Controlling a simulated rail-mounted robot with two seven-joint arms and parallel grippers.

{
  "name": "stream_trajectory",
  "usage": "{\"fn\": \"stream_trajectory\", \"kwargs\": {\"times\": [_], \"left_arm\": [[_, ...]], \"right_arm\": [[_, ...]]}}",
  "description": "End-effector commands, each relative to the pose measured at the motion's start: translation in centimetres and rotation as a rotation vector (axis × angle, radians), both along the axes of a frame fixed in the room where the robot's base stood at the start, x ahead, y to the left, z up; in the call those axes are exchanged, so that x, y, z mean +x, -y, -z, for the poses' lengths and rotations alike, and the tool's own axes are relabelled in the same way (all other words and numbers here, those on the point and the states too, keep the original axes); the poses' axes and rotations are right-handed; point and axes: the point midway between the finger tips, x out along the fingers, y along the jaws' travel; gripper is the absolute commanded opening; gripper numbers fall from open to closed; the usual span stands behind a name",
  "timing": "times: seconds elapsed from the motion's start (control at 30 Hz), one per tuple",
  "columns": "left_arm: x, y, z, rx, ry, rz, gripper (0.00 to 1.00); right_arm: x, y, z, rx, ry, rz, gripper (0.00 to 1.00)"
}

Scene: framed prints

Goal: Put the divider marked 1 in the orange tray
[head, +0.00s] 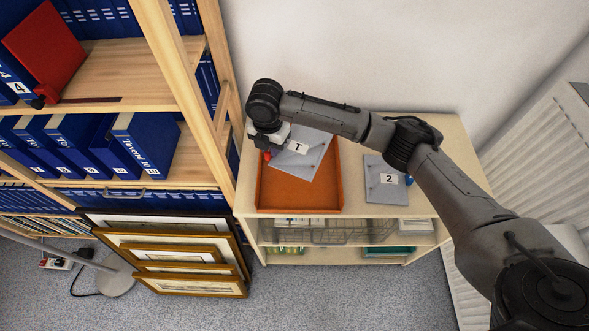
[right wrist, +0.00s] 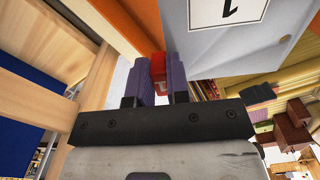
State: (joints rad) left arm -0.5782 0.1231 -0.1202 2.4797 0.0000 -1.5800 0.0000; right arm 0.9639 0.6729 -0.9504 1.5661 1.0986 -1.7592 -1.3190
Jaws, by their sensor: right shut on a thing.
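The grey divider marked 1 (head: 299,162) is over the orange tray (head: 285,195) on the low cabinet. It is turned at an angle to the tray's sides; I cannot tell whether it touches the tray. My right gripper (head: 265,152) is at the tray's left side, shut on the divider's red grip. In the right wrist view the red grip (right wrist: 158,70) sits between the purple fingers, with the divider's grey plate (right wrist: 215,50) to the right and the orange tray (right wrist: 115,20) at upper left. My left gripper is not in view.
A grey divider marked 2 (head: 384,190) lies right of the tray on the cabinet top (head: 350,200). A radiator (head: 545,150) is at right.

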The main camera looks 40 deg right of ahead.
Motion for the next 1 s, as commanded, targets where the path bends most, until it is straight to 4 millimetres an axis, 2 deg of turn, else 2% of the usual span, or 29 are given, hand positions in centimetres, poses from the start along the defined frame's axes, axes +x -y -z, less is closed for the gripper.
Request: {"fn": "stream_trajectory", "kwargs": {"times": [0.33, 0.57, 0.8, 1.0], "left_arm": [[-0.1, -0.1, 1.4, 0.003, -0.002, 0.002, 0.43], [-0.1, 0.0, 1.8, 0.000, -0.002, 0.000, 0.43], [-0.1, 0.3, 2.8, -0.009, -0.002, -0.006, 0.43], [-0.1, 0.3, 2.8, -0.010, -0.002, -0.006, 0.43]], "right_arm": [[0.0, 0.1, 4.5, -0.001, -0.003, -0.023, 0.00], [0.0, 0.1, 6.1, -0.001, -0.002, -0.021, 0.00], [0.0, 0.1, 9.6, -0.002, -0.002, -0.021, 0.00], [0.0, 0.1, 10.1, -0.001, 0.000, -0.022, 0.00]]}}
